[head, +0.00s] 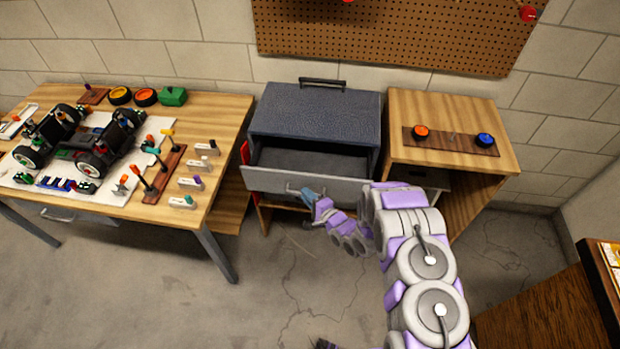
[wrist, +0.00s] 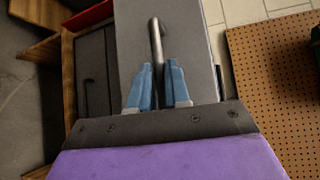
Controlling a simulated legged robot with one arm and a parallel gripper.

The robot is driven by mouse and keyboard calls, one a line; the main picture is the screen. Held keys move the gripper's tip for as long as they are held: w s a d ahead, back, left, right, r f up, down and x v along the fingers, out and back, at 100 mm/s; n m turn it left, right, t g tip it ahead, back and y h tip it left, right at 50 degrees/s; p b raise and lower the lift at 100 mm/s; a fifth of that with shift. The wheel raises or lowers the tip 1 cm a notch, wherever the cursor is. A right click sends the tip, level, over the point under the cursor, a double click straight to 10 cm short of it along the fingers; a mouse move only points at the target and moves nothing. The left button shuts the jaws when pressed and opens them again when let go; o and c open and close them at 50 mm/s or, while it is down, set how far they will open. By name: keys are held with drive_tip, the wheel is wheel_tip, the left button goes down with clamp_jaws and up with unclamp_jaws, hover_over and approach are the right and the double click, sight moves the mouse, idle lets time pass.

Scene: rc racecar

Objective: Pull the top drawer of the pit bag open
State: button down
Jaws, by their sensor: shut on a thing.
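The pit bag (head: 318,110) is a dark blue-grey box with a black top handle, standing between the workbench and a small wooden stand. Its top drawer (head: 268,181) is pulled out toward me, and its inside looks empty. My gripper (head: 308,195) is at the middle of the drawer's grey front. In the wrist view the blue fingers of my gripper (wrist: 159,82) are shut around the metal bar handle (wrist: 156,42).
The workbench (head: 228,120) at left carries an RC car (head: 85,140) and several tools. A brown cabinet (head: 545,320) is at lower right. The concrete floor in front is clear.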

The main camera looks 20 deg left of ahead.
drive_tip(key=shift+s+d+f+p, duration=0.1)
drive_tip(key=shift+s+d+p, duration=0.1)
drive_tip(key=shift+s, duration=0.5)
drive_tip(key=shift+s+d+p, duration=0.15)
drive_tip(key=shift+s+p, duration=0.05)
drive_tip(key=shift+s, duration=0.55)
drive_tip(key=shift+s+d+f+p, duration=0.1)
drive_tip(key=shift+s+d+p, duration=0.1)
drive_tip(key=shift+s, duration=0.5)
drive_tip(key=c, duration=1.2)
unclamp_jaws()
drive_tip(key=shift+w+a, duration=0.1)
drive_tip(key=shift+o, duration=0.2)
drive_tip(key=shift+r, duration=0.1)
drive_tip(key=p+v, duration=0.1)
drive_tip(key=v, duration=1.6)
